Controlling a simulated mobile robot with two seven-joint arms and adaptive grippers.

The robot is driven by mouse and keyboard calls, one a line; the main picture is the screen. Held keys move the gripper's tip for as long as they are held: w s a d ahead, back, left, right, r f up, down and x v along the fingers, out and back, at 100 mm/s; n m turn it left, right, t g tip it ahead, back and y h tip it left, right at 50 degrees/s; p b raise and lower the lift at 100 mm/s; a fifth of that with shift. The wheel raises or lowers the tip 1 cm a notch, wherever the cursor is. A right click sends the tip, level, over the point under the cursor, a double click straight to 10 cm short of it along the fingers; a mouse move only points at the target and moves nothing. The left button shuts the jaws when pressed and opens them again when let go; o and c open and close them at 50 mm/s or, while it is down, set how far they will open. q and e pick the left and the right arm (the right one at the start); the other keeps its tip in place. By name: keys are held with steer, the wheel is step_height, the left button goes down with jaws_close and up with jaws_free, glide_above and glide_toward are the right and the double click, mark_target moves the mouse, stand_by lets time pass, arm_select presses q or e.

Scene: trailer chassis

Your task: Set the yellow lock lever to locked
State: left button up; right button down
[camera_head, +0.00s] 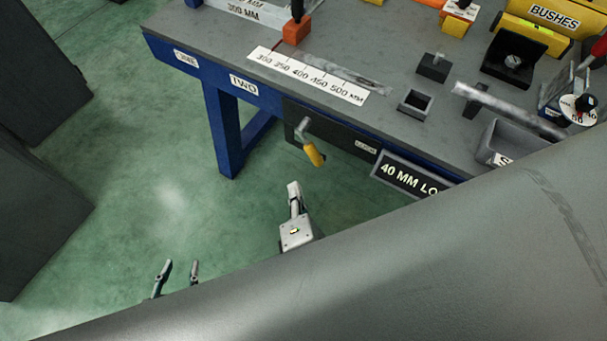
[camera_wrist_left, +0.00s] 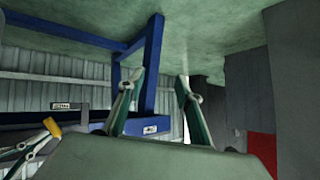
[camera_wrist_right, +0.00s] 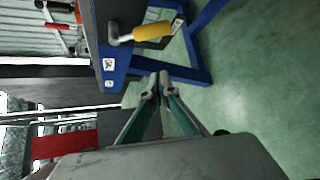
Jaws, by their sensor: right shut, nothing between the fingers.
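The yellow lock lever (camera_head: 314,155) hangs from a grey pivot on the dark front panel (camera_head: 345,148) of the bench, its yellow grip pointing down and slightly right. A small label, seemingly LOCK, is to its right. In the right wrist view the lever (camera_wrist_right: 152,32) is above the fingertips. My right gripper (camera_head: 293,187) is shut and empty, below the lever and apart from it. The right wrist view shows its fingertips (camera_wrist_right: 159,78) together. My left gripper (camera_head: 181,266) is open and empty, lower left, away from the bench. The lever's grip also shows in the left wrist view (camera_wrist_left: 52,127).
The blue-framed bench (camera_head: 190,68) has a grey top with a ruler strip (camera_head: 310,75), blocks and bins. A sign reading 40 MM LO… (camera_head: 410,178) hangs at its front edge. Dark cabinets (camera_head: 40,210) stand at left. My own arm covers the lower right. Green floor between is clear.

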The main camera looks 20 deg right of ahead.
arm_select(q)
steer(key=shift+r+p, duration=0.3)
steer(key=shift+p, duration=0.4)
arm_select(e)
steer(key=w+d+f, duration=0.1)
steer(key=w+d, duration=0.4)
steer(key=w, duration=0.2)
steer(key=shift+w+f, duration=0.15)
steer(key=shift+f, duration=0.15)
arm_select(q)
steer(key=shift+d, duration=0.1)
steer(key=shift+r, duration=0.15)
